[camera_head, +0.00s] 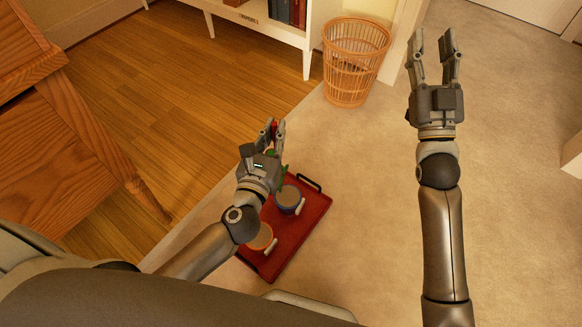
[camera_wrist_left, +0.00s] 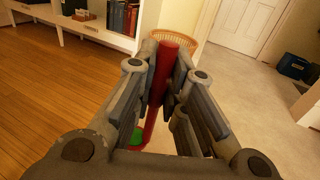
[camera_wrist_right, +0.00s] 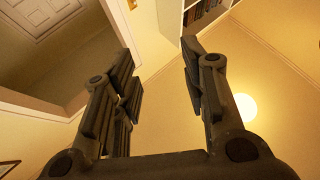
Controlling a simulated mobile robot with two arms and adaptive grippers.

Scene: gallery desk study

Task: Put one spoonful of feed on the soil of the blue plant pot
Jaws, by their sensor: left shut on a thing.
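A red tray (camera_head: 298,232) lies on the pale floor below my left arm. On it stand a blue pot (camera_head: 291,209) with a pale, greyish top and an orange-rimmed pot (camera_head: 267,230) with a pale top. Each has a small whitish piece at its side. Green leaves (camera_head: 283,183) show beside the blue pot, partly behind my left gripper (camera_head: 275,130). That gripper is shut on a red rod-like handle (camera_wrist_left: 166,72), and a green patch (camera_wrist_left: 138,134) shows by its lower end. No spoon bowl or feed is clearly visible. My right gripper (camera_head: 433,48) is open and empty, raised at the right.
A wicker basket (camera_head: 352,70) stands beyond the tray, near a white bookshelf (camera_head: 262,22). Wooden furniture (camera_head: 60,150) stands at the left. The pale floor (camera_head: 360,190) between the tray and my right arm is clear.

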